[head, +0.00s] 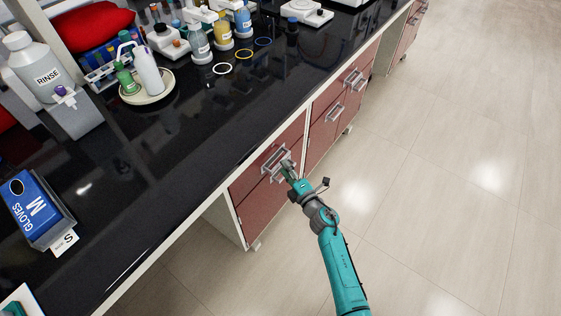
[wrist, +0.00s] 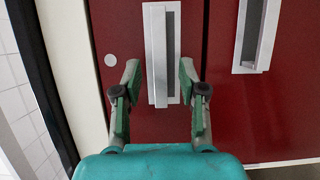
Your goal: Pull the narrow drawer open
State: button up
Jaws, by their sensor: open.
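The narrow drawer is the upper red front of the near cabinet (head: 243,184), just under the black counter. In the wrist view its dark red face (wrist: 123,42) fills the middle and looks closed. Its pale upright-looking bar handle (wrist: 156,30) lies between my fingers; it also shows in the head view (head: 270,157). My gripper (wrist: 159,72) is open, with one finger on each side of the handle and a gap visible on both sides. In the head view my gripper (head: 288,172) is at the cabinet front and partly hides the handles.
A second handle (wrist: 256,38) sits on the neighbouring red front to the right in the wrist view. Another red cabinet (head: 325,120) stands beyond. The black counter (head: 180,180) overhangs above, with bottles and a glove box (head: 32,205). The floor (head: 430,190) to the right is clear.

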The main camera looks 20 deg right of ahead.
jog(key=shift+x, duration=1.9)
jog(key=shift+a, duration=0.1)
grip_shut()
